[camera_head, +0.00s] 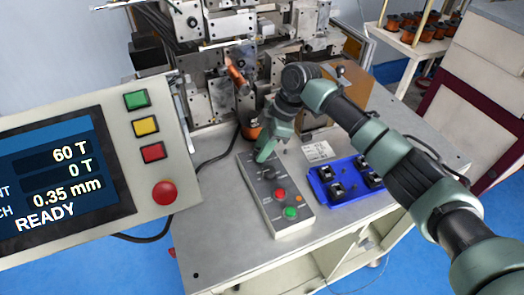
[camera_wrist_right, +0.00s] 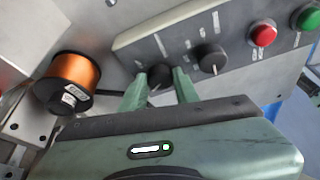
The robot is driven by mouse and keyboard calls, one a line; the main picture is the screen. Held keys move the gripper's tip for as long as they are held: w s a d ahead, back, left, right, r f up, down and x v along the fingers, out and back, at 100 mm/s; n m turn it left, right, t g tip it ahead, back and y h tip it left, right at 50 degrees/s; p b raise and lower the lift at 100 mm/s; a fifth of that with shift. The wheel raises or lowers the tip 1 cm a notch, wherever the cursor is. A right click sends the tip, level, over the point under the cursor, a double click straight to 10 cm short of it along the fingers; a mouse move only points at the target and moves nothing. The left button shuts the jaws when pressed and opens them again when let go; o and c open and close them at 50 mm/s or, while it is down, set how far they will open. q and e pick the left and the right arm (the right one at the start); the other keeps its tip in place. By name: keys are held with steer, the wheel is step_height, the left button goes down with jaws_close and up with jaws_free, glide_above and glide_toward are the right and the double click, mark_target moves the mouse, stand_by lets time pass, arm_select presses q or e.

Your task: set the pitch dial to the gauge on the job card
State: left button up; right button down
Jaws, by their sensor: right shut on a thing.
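A grey control box (camera_head: 273,195) on the bench carries two black dials, a red button and a green button. My right gripper (camera_head: 263,154) is shut on the black end dial (camera_wrist_right: 159,76), the one farthest from the buttons, with a finger on each side. The other dial (camera_wrist_right: 209,58) is free beside it, its white pointer line visible; the labels are too small to read. The screen (camera_head: 60,175) reads 60 T, 0 T, 0.35 mm and READY. A white card (camera_head: 318,151), probably the job card, lies on the bench; its print is unreadable. My left gripper is not in view.
A blue tray (camera_head: 328,205) with black parts sits right of the control box. A copper wire spool (camera_wrist_right: 75,78) stands near the box. The winder machine (camera_head: 215,85) fills the back of the bench. A red stop button (camera_head: 164,192) is on the screen panel.

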steer(key=shift+w+n+g+b, duration=0.15)
steer(key=shift+n+g+b, duration=0.45)
steer(key=shift+n, duration=0.9)
steer(key=shift+h, duration=0.3)
steer(key=c, duration=1.1)
jaws_free()
steer(key=shift+o, duration=0.2)
steer(key=b+v, duration=0.2)
steer(key=v, duration=0.6)
steer(key=shift+b, duration=0.35)
steer(key=shift+f, duration=0.1)
